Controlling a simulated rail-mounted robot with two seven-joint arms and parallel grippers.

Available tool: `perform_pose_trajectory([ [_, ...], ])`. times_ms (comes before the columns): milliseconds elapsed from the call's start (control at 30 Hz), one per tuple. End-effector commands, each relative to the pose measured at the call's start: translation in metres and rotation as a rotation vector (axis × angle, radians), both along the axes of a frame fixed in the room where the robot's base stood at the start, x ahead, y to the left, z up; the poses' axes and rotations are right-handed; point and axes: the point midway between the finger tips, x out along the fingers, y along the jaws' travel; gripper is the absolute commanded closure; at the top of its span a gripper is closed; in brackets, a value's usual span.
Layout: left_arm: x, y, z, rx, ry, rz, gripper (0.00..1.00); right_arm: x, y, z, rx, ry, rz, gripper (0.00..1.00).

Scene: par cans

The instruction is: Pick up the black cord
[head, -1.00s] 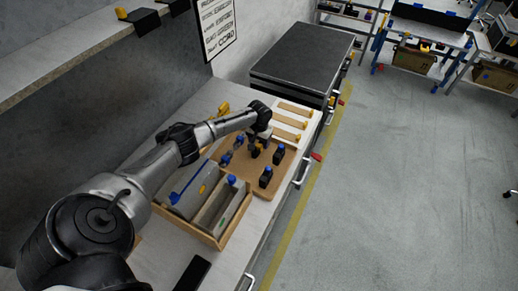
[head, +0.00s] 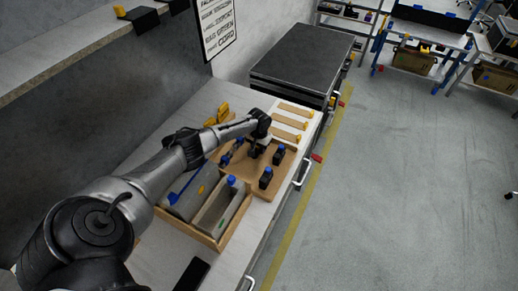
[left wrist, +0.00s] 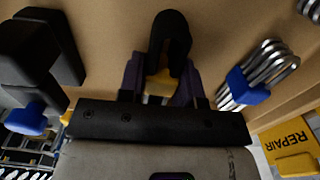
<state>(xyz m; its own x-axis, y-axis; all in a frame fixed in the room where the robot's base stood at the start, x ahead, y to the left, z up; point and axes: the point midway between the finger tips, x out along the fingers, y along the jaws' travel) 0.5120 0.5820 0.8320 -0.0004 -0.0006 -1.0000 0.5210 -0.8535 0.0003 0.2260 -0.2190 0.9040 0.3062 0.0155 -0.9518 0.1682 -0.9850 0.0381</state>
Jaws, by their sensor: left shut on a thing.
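The black cord (left wrist: 170,32) is a dark looped bundle with a yellow band, seen in the left wrist view between my purple fingers. My left gripper (left wrist: 160,85) is shut on it, at the brown tray's surface or just above; I cannot tell which. In the head view my left gripper (head: 256,152) is over the wooden tray (head: 232,180), and the arm mostly hides the cord. My right gripper is not in view.
Black bundles with blue bands (head: 265,178) stand close by on the tray, with one large at left in the wrist view (left wrist: 40,50). A silvery bundle with a blue band (left wrist: 250,82) lies at right. A divided wooden box (head: 222,238) stands in front.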

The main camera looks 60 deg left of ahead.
Motion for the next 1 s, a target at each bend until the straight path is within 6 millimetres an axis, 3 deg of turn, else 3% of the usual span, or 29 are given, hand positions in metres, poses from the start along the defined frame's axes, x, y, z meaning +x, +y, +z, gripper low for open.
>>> perform_pose_trajectory([
  [233,0.000,0.000,0.000,0.000,0.000,0.000,0.95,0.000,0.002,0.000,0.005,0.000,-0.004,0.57],
  [567,0.000,0.001,0.005,0.001,-0.001,0.000,0.95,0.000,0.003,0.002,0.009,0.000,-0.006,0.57],
  [867,0.000,0.001,0.048,0.003,-0.003,-0.002,0.95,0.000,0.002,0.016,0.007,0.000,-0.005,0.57],
  [1000,0.005,-0.034,0.063,-0.001,-0.002,-0.007,0.95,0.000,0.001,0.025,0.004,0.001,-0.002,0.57],
])
